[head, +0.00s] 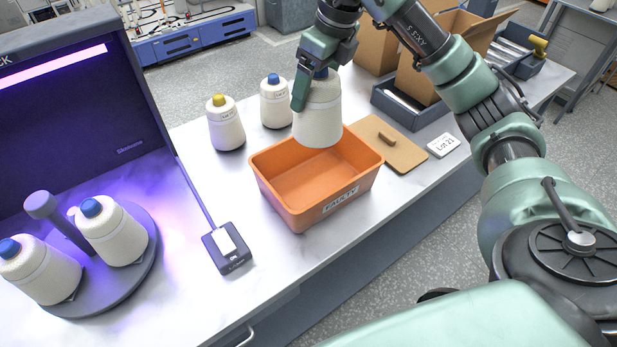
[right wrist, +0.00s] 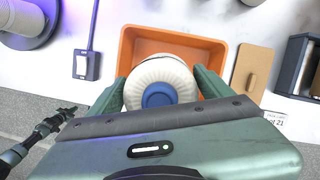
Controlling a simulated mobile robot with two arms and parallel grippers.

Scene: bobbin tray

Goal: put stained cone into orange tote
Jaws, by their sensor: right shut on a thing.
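My right gripper (head: 311,88) is shut on a white yarn cone (head: 318,118) with a blue top. It holds the cone upright above the back part of the orange tote (head: 290,213), which is labelled FAULTY and looks empty. In the right wrist view the cone (right wrist: 160,88) sits between the two fingers, with the tote (right wrist: 135,45) below it. No stain shows on the side of the held cone in view. My left gripper is not in the head view.
Two cones, one yellow-topped (head: 225,125) and one blue-topped (head: 275,103), stand behind the tote. Two more cones lean on a round stand (head: 139,271) under a purple lamp. A small device (head: 228,250) lies left of the tote; a brown board (head: 400,155) and lot card (head: 444,146) lie right.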

